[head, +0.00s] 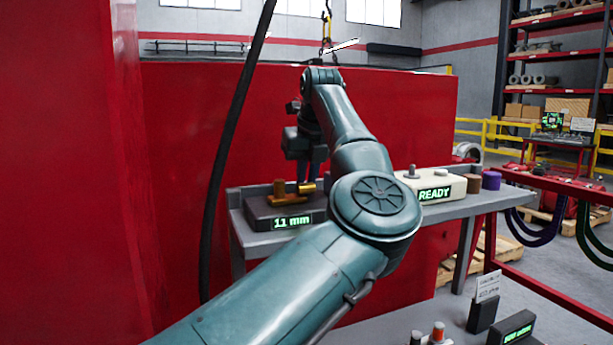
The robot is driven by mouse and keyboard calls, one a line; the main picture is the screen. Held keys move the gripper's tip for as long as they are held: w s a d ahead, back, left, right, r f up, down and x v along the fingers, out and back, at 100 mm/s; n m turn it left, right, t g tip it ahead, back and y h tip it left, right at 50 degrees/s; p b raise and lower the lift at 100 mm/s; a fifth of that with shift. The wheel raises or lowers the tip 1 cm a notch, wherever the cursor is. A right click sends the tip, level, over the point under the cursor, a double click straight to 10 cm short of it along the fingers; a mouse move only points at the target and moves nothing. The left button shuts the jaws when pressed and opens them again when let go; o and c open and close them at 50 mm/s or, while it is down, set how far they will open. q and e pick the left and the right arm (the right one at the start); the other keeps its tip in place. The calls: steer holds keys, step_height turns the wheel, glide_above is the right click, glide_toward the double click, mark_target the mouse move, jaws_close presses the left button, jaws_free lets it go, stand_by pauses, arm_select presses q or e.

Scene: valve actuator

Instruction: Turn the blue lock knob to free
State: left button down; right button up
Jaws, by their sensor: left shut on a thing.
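My left arm comes in from the lower left and reaches across the middle of the head view. Its dark gripper (307,178) points down behind the forearm, over the dark box (258,213) whose display reads "11 mm". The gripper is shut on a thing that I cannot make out. Its fingertips look close to a brass fitting (280,188) on top of that box, but I cannot tell whether they touch it. I see no blue lock knob for certain. My elbow hides the right part of the dark box. My right gripper is out of view.
A white box (463,185) reading "READY" stands on the grey shelf (450,211), with a brown cylinder (474,183) and a purple one (491,180) beside it. A red wall (410,110) rises behind. A black cable (220,160) hangs on the left. More boxes stand lower front right.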

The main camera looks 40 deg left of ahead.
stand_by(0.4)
arm_select(q)
steer(key=c, duration=1.5)
jaws_free()
steer(key=shift+o, duration=0.2)
steer(key=v, duration=1.3)
steer(key=shift+d, duration=0.15)
